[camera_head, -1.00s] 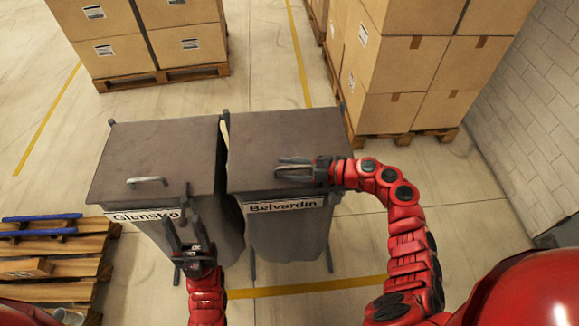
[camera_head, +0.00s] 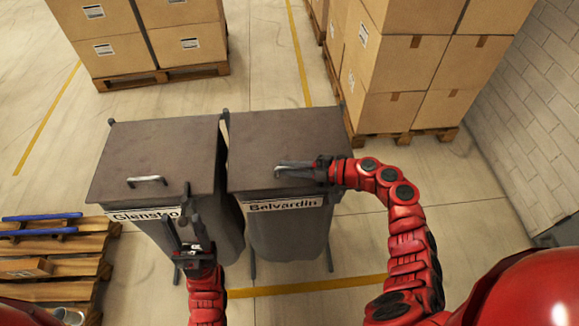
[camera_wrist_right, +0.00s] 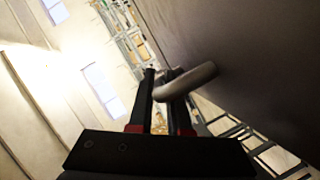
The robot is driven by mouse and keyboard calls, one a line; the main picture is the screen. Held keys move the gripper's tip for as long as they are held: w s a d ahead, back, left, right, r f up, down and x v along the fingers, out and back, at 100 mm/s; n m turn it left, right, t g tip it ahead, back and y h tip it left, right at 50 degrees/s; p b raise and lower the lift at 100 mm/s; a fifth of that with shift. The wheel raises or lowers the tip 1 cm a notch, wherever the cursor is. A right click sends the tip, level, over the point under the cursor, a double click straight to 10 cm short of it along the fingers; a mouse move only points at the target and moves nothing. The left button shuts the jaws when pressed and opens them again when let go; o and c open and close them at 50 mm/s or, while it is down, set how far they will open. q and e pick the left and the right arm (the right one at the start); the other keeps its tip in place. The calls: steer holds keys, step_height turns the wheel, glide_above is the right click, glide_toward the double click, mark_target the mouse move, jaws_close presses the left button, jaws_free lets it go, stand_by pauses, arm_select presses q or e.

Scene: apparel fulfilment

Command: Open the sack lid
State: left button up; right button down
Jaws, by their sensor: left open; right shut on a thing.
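Two grey sacks on stands are side by side, both lids down. The left one is labelled Glensko, with a flat lid (camera_head: 155,150) and a pale handle (camera_head: 147,181). The right one, the Belvardin sack (camera_head: 290,232), has a brown-grey lid (camera_head: 285,135). My right gripper (camera_head: 286,168) is at the front of the Belvardin lid, shut on its handle, which is mostly hidden in the head view. In the right wrist view the curved handle (camera_wrist_right: 195,78) passes between the fingers (camera_wrist_right: 160,98). My left gripper (camera_head: 178,228) is open and empty in front of the Glensko sack.
Pallets of cardboard boxes stand behind, at left (camera_head: 140,35) and right (camera_head: 420,65). A wooden pallet (camera_head: 60,265) with blue items lies at the lower left. A brick wall (camera_head: 530,110) is on the right. Floor is clear before the Belvardin sack.

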steer(key=shift+r, duration=0.1)
stand_by(0.7)
steer(key=shift+a+r+p, duration=0.1)
steer(key=shift+r+p, duration=0.3)
steer(key=shift+p, duration=0.05)
steer(key=w+r+m+g+p, duration=0.1)
steer(key=w+r+m, duration=0.1)
steer(key=w+r, duration=0.2)
steer(key=w+r+m+g+h+p, duration=0.1)
steer(key=w+r, duration=0.3)
steer(key=r, duration=0.6)
steer(key=shift+r+m+p, duration=0.25)
steer(key=shift+m+p, duration=0.25)
steer(key=shift+p, duration=0.05)
